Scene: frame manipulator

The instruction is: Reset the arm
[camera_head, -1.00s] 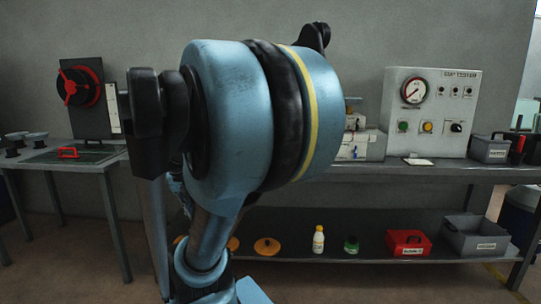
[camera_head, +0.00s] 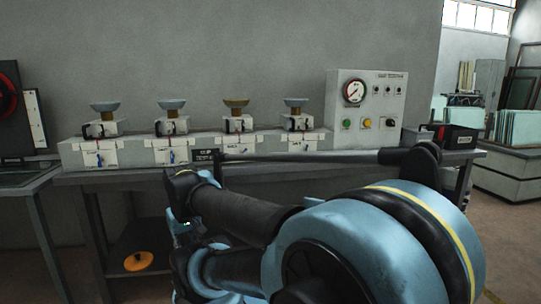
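My arm fills the lower right of the head view, with a large blue joint with a black band and yellow stripe close to the camera. A thinner dark link runs across in front of the bench. The arm is folded low. I cannot make out my gripper's fingers, and no held thing shows.
A workbench (camera_head: 130,180) along the wall bears a row of several clamp fixtures with cups (camera_head: 172,115) and a tester panel (camera_head: 366,100) with a gauge. An orange disc (camera_head: 138,261) lies on the lower shelf. A table (camera_head: 40,181) stands at left, glass racks (camera_head: 520,130) at right.

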